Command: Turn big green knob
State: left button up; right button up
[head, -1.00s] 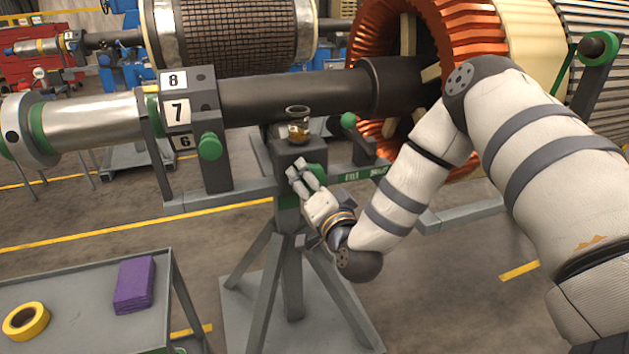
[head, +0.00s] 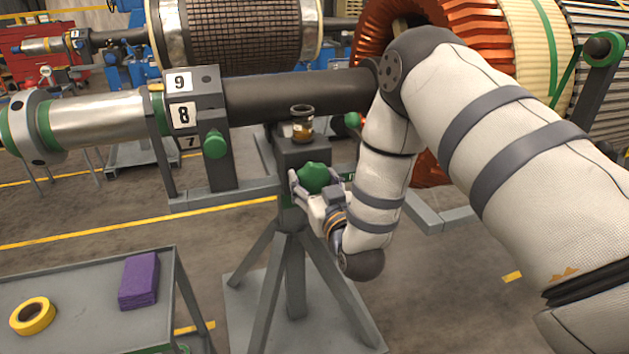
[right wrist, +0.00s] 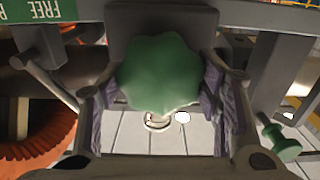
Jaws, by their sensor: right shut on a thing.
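The big green knob (head: 313,176) is on the front of a grey stand head below the dark shaft. My right gripper (head: 315,187) is shut on this knob, one finger at each side. In the right wrist view the lobed knob (right wrist: 160,72) fills the space between the two fingers' purple-grey pads. My left gripper is not in view.
A small glass jar (head: 302,124) with amber contents stands on the stand head, just above the knob. A smaller green knob (head: 215,145) is at the left. A grey cart (head: 90,310) at lower left holds yellow tape (head: 32,316) and purple cloths (head: 139,280).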

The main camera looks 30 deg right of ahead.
jog(key=shift+r+n, duration=0.15)
jog(key=shift+n, duration=0.65)
jog(key=o, duration=1.2)
jog(key=shift+c, duration=0.2)
jog(key=v, duration=0.7)
jog(key=shift+s, duration=0.25)
